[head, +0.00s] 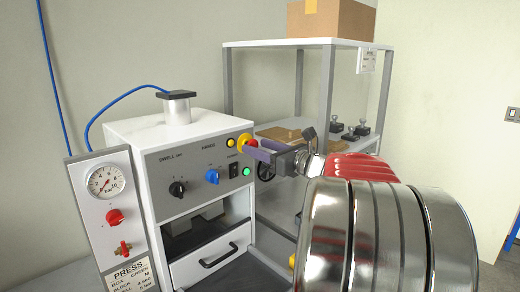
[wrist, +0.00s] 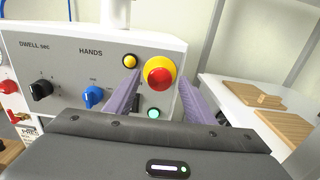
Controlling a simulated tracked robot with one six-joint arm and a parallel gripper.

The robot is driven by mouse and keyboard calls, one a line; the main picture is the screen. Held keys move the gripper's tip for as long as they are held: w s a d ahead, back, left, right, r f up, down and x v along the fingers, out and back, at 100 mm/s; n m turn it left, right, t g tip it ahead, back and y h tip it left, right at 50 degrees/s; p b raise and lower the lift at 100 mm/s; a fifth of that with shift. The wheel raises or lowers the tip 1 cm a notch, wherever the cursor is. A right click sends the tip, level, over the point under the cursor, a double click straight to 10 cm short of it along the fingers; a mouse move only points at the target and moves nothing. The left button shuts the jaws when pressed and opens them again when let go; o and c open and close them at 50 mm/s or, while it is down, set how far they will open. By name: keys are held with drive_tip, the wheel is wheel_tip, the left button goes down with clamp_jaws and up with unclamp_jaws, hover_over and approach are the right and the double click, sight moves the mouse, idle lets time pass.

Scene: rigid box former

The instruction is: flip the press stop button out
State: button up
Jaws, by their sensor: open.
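The press stop button, a red cap on a round yellow collar, is at the upper right of the press's grey front panel. In the head view the button (head: 247,140) is partly behind my fingertips; in the wrist view the button (wrist: 160,79) is in plain sight. My gripper (head: 255,149) reaches in from the right with its purple fingers near the button. In the wrist view my gripper (wrist: 160,88) is open, with one finger to each side of the red cap. I cannot tell whether either finger touches it. Nothing is held.
A small yellow button (wrist: 130,61), a green-lit button (wrist: 153,113), a blue knob (wrist: 93,97) and a black knob (wrist: 40,90) share the panel. A white shelf (head: 285,43) with wooden boards stands right of the press.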

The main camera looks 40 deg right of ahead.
drive_tip(key=shift+s, duration=0.1)
drive_tip(key=s, duration=1.3)
drive_tip(key=shift+s+d, duration=0.2)
drive_tip(key=shift+s, duration=0.1)
drive_tip(key=w+a+f+n+g+y, duration=0.2)
drive_tip(key=a+f+n+g, duration=0.35)
drive_tip(key=a, duration=0.55)
drive_tip(key=w+a+f+n+g+y, duration=0.2)
drive_tip(key=w+a+f+n+g, duration=0.1)
drive_tip(key=a+f+n, duration=0.55)
drive_tip(key=s+a+f+n+g+h, duration=0.2)
drive_tip(key=s+a+n, duration=0.4)
drive_tip(key=a+n, duration=0.3)
drive_tip(key=s+a+f+n+g+h, duration=0.2)
drive_tip(key=s+a+f+n, duration=0.3)
drive_tip(key=n, duration=0.7)
drive_tip(key=s+a, duration=0.2)
drive_tip(key=a, duration=0.2)
drive_tip(key=shift+a+n+h, duration=0.25)
drive_tip(key=shift+n+h, duration=0.05)
